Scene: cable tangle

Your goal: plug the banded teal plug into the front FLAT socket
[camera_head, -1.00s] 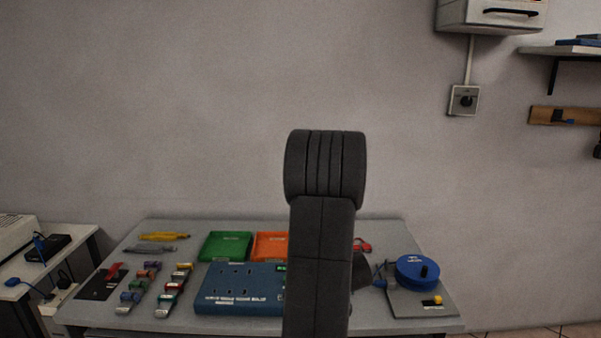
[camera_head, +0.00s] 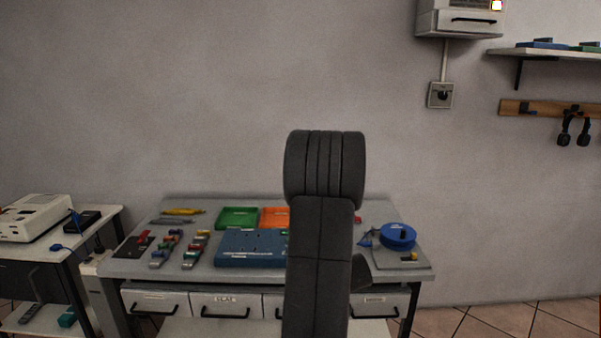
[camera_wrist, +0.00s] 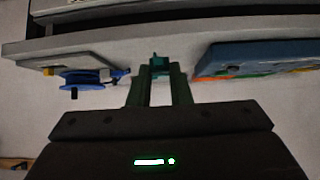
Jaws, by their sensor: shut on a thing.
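My gripper (camera_wrist: 160,82) is at the centre of the wrist view, shut on a small teal plug (camera_wrist: 159,60) that sticks out between the fingertips. Its band is too small to make out. In the head view my own arm hides the gripper and the plug. The blue socket panel (camera_head: 245,250) lies on the table, its right part hidden behind my arm. It also shows in the wrist view (camera_wrist: 255,56), where the scene is upside down and the plug is left of it, apart from it. Which socket is the front FLAT one is not readable.
On the table (camera_head: 200,281) are a green tray (camera_head: 238,217), an orange tray (camera_head: 273,216), rows of coloured plugs (camera_head: 192,250) and a blue cable reel (camera_head: 397,236). Drawers (camera_head: 226,305) sit below. A side table with a white machine (camera_head: 36,217) stands left.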

